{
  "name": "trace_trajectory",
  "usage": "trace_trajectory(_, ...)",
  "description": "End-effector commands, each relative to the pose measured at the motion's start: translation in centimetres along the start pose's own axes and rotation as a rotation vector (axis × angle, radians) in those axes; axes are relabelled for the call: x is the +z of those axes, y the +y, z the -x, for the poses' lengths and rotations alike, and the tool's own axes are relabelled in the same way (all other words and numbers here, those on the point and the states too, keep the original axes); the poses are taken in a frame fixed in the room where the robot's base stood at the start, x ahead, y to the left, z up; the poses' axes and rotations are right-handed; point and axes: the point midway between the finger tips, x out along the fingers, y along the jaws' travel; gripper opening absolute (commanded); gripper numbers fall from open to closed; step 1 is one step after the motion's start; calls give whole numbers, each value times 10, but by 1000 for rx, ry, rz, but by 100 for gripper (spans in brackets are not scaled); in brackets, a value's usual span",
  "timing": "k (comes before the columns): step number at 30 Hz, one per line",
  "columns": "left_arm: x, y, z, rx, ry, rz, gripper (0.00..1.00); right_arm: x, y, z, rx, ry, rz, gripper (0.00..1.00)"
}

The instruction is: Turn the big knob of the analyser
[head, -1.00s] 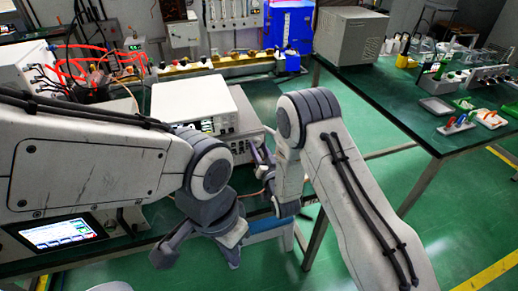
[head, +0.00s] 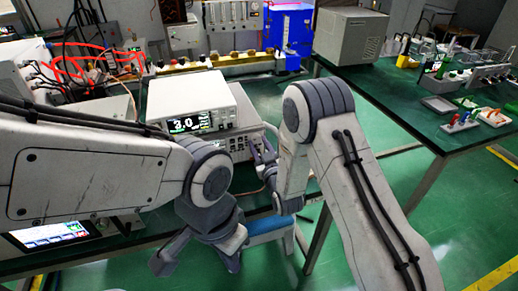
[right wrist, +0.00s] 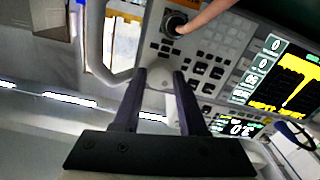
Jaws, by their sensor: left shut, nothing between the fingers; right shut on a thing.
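The analyser (head: 238,146) is a pale instrument under a white box on the bench; my arms cover part of it. Its front panel (right wrist: 213,42), with keys and a yellow trace screen (right wrist: 290,82), shows in the right wrist view. My right gripper (head: 263,150) is at its right front. In the right wrist view the fingertips close on a pale piece (right wrist: 159,76) low on the panel, taken as the big knob and mostly hidden by the fingers. A dark round socket with a cable (right wrist: 174,24) lies beyond. My left gripper (head: 232,262) is shut and empty, low in front of the bench.
The white box (head: 190,97) with a lit display (head: 187,123) rests on the analyser. A tablet-like screen (head: 50,235) is at the lower left. Another bench (head: 400,98) stands at the right, with green floor between.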

Motion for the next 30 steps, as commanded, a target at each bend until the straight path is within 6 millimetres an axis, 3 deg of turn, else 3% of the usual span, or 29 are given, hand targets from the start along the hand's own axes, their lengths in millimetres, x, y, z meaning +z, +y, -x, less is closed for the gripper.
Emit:
trace_trajectory(10, 0, -1, -10, 0, 0, 0, 0, 1, 0, 0, 0, -2, 130, 0)
trace_trajectory(25, 0, -1, -10, 0, 0, 0, 0, 1, 0, 0, 0, -3, 147, 0)
trace_trajectory(26, 1, -1, -10, 0, 0, 0, 0, 1, 0, 0, 0, -3, 147, 53)
trace_trajectory(27, 1, -1, -10, 0, 0, 0, 0, 1, 0, 0, 0, -3, 147, 68)
trace_trajectory(30, 1, -1, -11, 0, 0, 0, 0, 0, 0, 0, 0, -2, 147, 72)
